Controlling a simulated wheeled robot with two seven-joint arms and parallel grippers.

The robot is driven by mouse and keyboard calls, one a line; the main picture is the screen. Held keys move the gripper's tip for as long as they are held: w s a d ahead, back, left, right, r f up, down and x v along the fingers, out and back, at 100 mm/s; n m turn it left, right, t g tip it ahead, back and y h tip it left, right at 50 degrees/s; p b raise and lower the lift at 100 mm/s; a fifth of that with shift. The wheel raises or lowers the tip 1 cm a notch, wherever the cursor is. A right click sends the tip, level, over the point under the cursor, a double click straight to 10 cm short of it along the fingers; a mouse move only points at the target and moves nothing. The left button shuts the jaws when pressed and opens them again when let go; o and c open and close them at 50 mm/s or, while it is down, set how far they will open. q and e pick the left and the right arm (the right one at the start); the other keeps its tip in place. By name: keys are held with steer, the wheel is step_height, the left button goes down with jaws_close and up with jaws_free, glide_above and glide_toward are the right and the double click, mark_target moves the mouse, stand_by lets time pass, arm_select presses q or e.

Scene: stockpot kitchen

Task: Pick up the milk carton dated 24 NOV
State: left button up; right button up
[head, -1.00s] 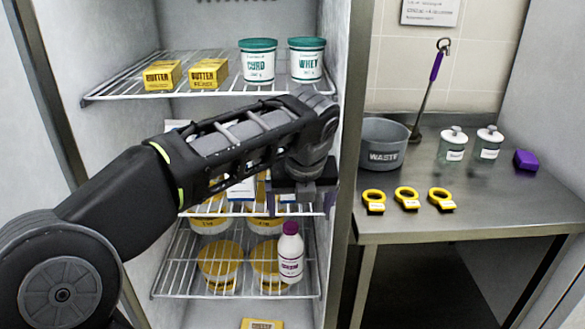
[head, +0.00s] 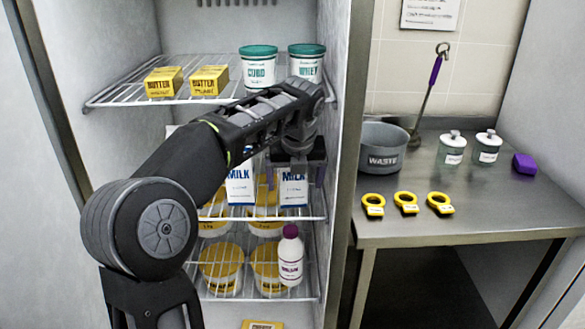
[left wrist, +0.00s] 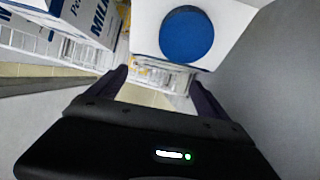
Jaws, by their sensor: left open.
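Two white and blue milk cartons stand side by side on the middle fridge shelf in the head view, a left one (head: 240,190) and a right one (head: 292,190). Their small print, including any date, is too small to read. My left gripper (head: 296,176) is open, at the top of the right carton, and partly hides it. In the left wrist view the gripper (left wrist: 158,78) has its fingers apart, with nothing held. A carton top with a round blue cap (left wrist: 187,34) is just beyond the fingertips. The other carton (left wrist: 92,20) is at upper left. My right gripper is out of view.
Butter packs (head: 209,80), a curd tub (head: 258,68) and a whey tub (head: 306,64) stand on the upper shelf (head: 130,95), close above my forearm. The fridge's right wall (head: 338,130) is close beside the gripper. Yellow-lidded tubs (head: 221,262) and a purple-capped bottle (head: 290,260) are below.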

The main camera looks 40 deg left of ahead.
mark_target(294, 188)
arm_select(q)
steer(key=shift+w+a, duration=0.2)
steer(key=x, duration=0.5)
steer(key=shift+w+a, duration=0.1)
steer(key=shift+f, duration=0.25)
stand_by(1.0)
jaws_close()
steer(key=shift+r, duration=0.15)
stand_by(1.0)
